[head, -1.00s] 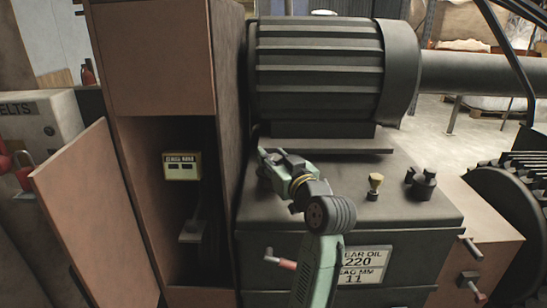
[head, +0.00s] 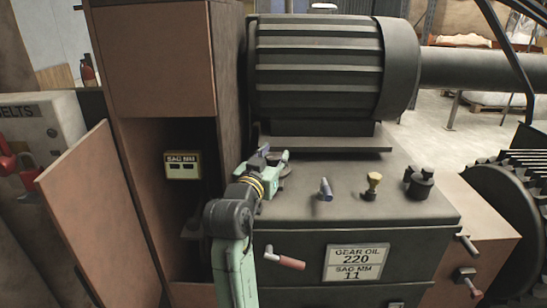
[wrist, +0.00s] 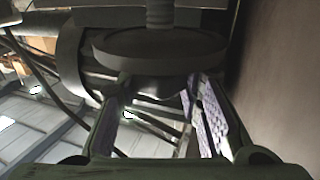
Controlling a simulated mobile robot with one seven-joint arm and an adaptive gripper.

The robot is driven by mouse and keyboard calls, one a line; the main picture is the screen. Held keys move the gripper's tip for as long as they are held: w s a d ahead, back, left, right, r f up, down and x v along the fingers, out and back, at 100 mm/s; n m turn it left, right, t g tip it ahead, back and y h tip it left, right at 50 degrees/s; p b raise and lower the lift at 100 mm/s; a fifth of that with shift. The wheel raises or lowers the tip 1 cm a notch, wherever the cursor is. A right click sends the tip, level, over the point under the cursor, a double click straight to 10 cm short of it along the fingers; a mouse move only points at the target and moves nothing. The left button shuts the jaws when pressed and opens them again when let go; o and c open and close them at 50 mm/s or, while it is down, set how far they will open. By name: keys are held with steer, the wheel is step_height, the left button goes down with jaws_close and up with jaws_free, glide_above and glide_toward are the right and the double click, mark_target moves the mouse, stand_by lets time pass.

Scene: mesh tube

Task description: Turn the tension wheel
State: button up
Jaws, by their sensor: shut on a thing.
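The tension wheel is most likely the dark round disc (wrist: 160,42) on a threaded screw at the top of the wrist view. My gripper (wrist: 160,108) points up at it from below, with its purple-padded fingers on either side of the disc's lower hub. The jaws are shut on this hub, though the exact contact is in shadow. In the head view my gripper (head: 272,158) is at the left rear of the dark machine top, below the big ribbed motor. There the wheel is mostly hidden, and only a dark bit shows beside the fingers.
The ribbed motor (head: 320,70) stands close behind. A brown cabinet (head: 160,60) with an open door and a SAG MM display (head: 182,166) is at left. A blue-grey lever (head: 326,190), brass cap (head: 373,185) and black knob (head: 420,183) stand on the machine top at right.

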steer(key=shift+m+g+h, duration=0.4)
steer(key=shift+m+h, duration=0.3)
steer(key=shift+h, duration=0.6)
steer(key=o, duration=1.2)
steer(key=shift+s+a, duration=0.1)
steer(key=v, duration=1.1)
steer(key=shift+s+a, duration=0.15)
steer(key=shift+s, duration=0.2)
